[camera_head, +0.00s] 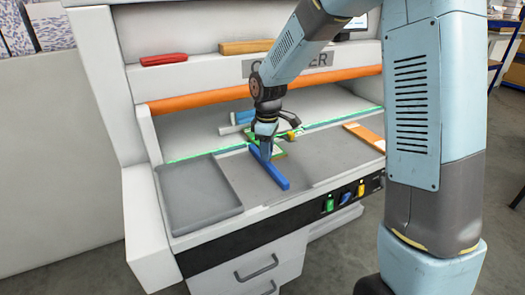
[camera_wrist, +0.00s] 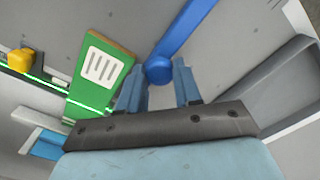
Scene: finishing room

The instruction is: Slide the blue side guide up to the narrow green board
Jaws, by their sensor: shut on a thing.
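The blue side guide (camera_head: 274,175) is a long bar lying on the grey bed of the machine, pointing toward its front edge. In the wrist view the guide (camera_wrist: 183,30) ends in a round blue knob (camera_wrist: 158,71) between my fingers. My gripper (camera_head: 266,152) points down at the guide's back end and is shut on it; it also shows in the wrist view (camera_wrist: 158,80). The narrow green board (camera_wrist: 101,72), with a white striped label, lies beside the guide with a strip of grey bed between them. In the head view my gripper partly hides the board.
A grey tray (camera_head: 198,213) is at the bed's left. An orange-and-white board (camera_head: 366,136) lies at the right. Red (camera_head: 164,59) and orange-brown (camera_head: 246,47) blocks rest on the upper ledge. An orange roller (camera_head: 203,100) spans above the bed. Coloured switches (camera_head: 345,199) line the front.

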